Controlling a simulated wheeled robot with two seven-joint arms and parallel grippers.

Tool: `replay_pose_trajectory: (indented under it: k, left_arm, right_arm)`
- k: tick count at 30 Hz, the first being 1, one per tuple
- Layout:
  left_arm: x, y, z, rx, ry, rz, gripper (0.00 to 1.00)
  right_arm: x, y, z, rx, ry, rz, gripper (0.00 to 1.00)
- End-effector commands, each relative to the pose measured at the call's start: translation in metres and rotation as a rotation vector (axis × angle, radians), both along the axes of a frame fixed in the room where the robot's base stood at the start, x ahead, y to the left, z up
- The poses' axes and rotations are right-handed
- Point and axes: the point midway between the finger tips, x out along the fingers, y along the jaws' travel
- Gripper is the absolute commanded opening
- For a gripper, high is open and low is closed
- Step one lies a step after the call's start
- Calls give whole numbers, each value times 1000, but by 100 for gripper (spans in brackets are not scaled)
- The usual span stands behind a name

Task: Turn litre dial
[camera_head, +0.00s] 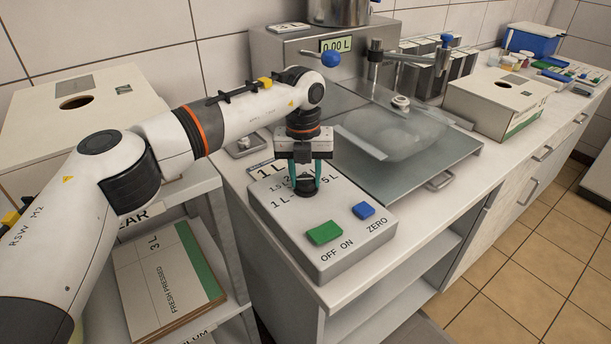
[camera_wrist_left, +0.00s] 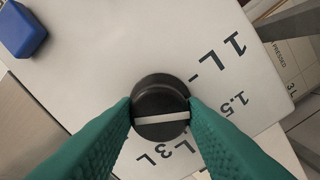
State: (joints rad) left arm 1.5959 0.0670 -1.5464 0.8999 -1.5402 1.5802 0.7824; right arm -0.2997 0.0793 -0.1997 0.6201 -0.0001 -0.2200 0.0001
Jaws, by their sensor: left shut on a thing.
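The litre dial is a black round knob with a white line, on top of a light grey control box (camera_head: 345,225). In the left wrist view the dial (camera_wrist_left: 160,107) sits between the green fingertips, and its white line lies roughly across from finger to finger. Labels around it read 1 L, 1.5 and 3 L. My left gripper (camera_head: 306,180) points straight down and is shut on the dial, one finger on each side. In the head view the fingers partly hide the dial and some labels. My right gripper is not in view.
The box also carries a green OFF/ON switch (camera_head: 324,233) and a blue ZERO button (camera_head: 363,210). Behind stands a dispenser with a display reading 0.00 L (camera_head: 336,45) and a blue-knobbed lever (camera_head: 331,59). A carton (camera_head: 497,102) stands farther right on the counter.

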Motion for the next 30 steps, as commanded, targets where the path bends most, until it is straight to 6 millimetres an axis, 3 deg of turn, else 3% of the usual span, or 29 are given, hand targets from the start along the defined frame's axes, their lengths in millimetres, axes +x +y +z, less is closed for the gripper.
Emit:
replay_pose_trajectory:
  k: [15, 30]
  left_arm:
    - [0, 0, 0, -1, -3, 408, 15]
    - [0, 0, 0, -1, -2, 537, 15]
  right_arm:
    - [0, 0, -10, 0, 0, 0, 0]
    - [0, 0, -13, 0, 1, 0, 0]
